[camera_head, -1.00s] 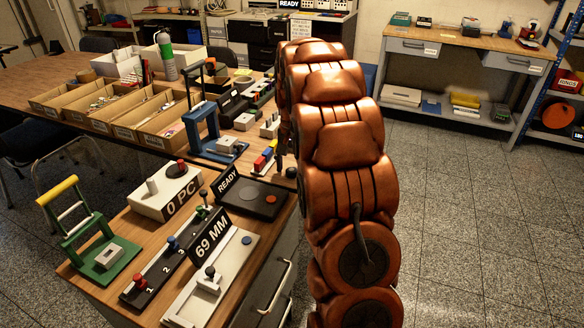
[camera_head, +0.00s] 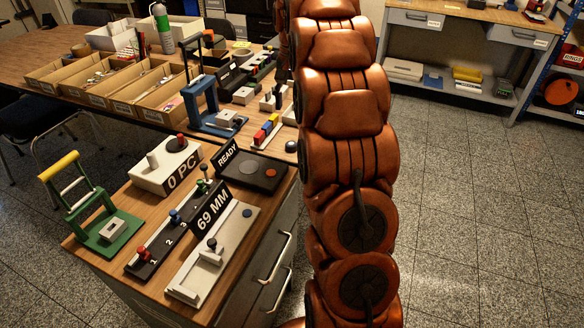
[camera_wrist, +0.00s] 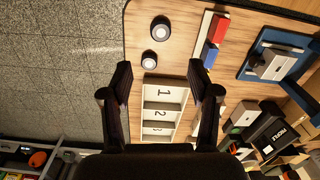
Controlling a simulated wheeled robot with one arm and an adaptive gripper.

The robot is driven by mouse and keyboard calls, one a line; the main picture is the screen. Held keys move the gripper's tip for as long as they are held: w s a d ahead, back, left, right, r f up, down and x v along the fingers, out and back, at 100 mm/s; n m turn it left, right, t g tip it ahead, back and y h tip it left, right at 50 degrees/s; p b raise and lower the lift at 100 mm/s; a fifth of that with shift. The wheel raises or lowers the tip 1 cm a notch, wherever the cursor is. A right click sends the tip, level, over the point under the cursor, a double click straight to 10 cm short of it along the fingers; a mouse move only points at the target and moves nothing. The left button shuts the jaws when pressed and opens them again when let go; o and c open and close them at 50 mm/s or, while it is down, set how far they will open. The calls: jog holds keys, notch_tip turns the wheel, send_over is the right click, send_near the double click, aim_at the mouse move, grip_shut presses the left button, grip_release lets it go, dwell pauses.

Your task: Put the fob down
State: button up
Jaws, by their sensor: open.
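My gripper (camera_wrist: 161,72) is open in the wrist view, its two dark fingers spread wide with nothing between the tips. A white tray (camera_wrist: 146,128) with compartments marked 1, 2 and 3 lies on the wooden bench (camera_wrist: 176,56) below, between the fingers in the picture. Two small dark round pieces with pale tops, one upper (camera_wrist: 160,27) and one lower (camera_wrist: 150,60), stand beyond the tray. I cannot tell whether either is the fob; no other thing is clearly a fob. In the head view my arm hides my gripper.
The bench edge and floor (camera_wrist: 60,80) are left.

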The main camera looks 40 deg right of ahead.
jog(key=s+a+n, duration=0.3)
jog(key=s+a, duration=0.3)
jog(key=a, duration=0.4)
jog(key=s+a+f+n+g, duration=0.1)
jog(key=s+a+f+n, duration=0.1)
jog(key=s+a, duration=0.3)
jog(key=s+a+f+n, duration=0.2)
jog(key=s+a+f, duration=0.2)
jog(key=s, duration=1)
jog(key=s+a+f+n+g, duration=0.1)
jog(key=s+a+f+n, duration=0.2)
jog(key=s+a, duration=0.4)
jog(key=shift+s+f+g, duration=0.3)
jog(key=shift+s+f, duration=0.25)
jog(key=shift+s, duration=0.6)
notch_tip(320, 180, up, 20)
jog(key=t+p, duration=0.1)
jog(key=p, duration=1.8)
jog(key=shift+r, duration=0.2)
